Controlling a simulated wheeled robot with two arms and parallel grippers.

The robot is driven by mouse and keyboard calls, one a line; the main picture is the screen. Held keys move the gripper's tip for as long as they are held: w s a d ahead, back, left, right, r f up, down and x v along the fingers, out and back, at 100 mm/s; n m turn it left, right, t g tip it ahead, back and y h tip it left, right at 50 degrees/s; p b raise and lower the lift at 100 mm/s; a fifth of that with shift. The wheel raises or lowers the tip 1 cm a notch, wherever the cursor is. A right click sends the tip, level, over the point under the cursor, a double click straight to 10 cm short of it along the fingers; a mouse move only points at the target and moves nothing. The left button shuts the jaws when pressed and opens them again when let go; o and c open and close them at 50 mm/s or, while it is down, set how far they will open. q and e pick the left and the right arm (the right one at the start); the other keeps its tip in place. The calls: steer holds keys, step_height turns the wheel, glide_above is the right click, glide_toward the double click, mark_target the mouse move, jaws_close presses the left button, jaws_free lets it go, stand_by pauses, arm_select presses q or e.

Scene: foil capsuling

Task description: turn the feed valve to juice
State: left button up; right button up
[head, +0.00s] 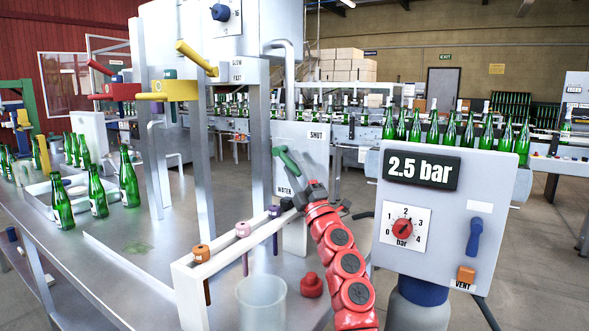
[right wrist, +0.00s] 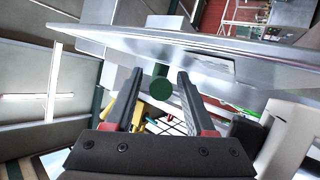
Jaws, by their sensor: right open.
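The feed valve's green handle (head: 287,162) stands out from a pale grey panel (head: 287,135) in the middle of the head view. The panel reads SHUT at upper right and WATER at lower left; I see no juice label. The handle slants from upper left down to my right gripper (head: 303,191), which hides its lower part. In the right wrist view, a round green end (right wrist: 161,88), likely the handle's, shows between the open fingers of the right gripper (right wrist: 158,75). I cannot tell whether they touch it. My left gripper is not in view.
A white rack (head: 192,268) with coloured-top tools, a clear beaker (head: 262,300) and a red stopper (head: 311,285) are near my right arm. A 2.5 bar pressure box (head: 455,225) stands to the right. Green bottles (head: 97,190) are at left; the metal table's front left is clear.

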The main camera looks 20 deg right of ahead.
steer(key=shift+s+d+f, duration=0.1)
steer(key=shift+s+f, duration=0.15)
steer(key=shift+s, duration=0.1)
steer(key=p+v, duration=0.1)
steer(key=v, duration=1.5)
steer(key=shift+s+f, duration=0.2)
